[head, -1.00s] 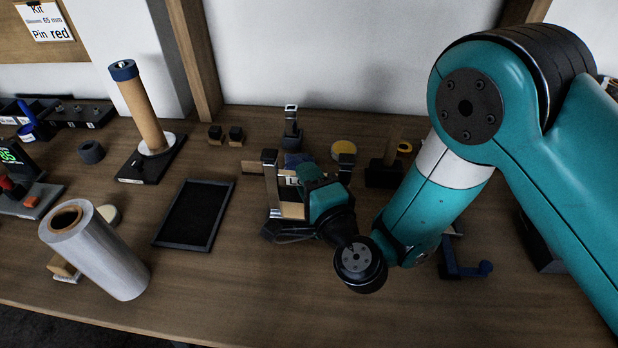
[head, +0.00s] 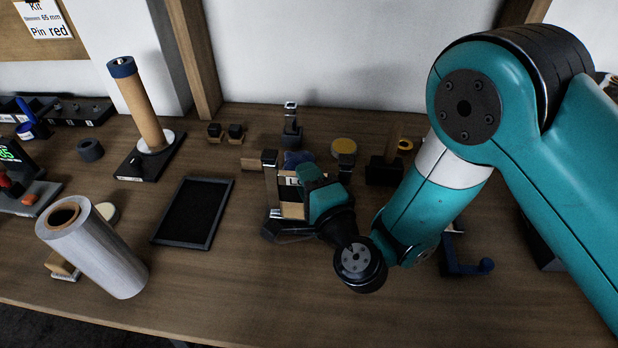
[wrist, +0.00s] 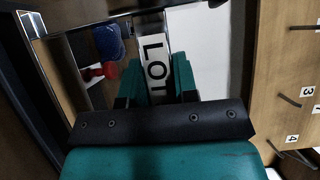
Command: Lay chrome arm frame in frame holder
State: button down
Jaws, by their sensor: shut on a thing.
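My gripper (head: 298,192) is shut low over the middle of the bench. Its teal fingers, clear in the wrist view (wrist: 158,82), close around a part with a white LOT label (wrist: 157,65). I take this part to be the chrome arm frame, with shiny bars (head: 270,180) reflecting the wood; a bar also runs diagonally in the wrist view (wrist: 62,58). Dark upright blocks, one behind the gripper (head: 292,138) and one to its right (head: 346,162), seem to belong to the frame holder. The wrist hides much of both, so I cannot tell whether the frame is seated.
A black tray (head: 193,215) lies left of the gripper, with a grey roll (head: 92,250) nearer the front. A brown post on a black base (head: 140,110) stands at the back left. A blue hooked part (head: 465,263) lies to the right. The front middle bench is clear.

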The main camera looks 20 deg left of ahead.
jog(key=shift+f+b, duration=0.9)
jog(key=shift+f, duration=0.2)
jog(key=c, duration=0.8)
grip_release()
jog(key=shift+s+d+f, duration=0.1)
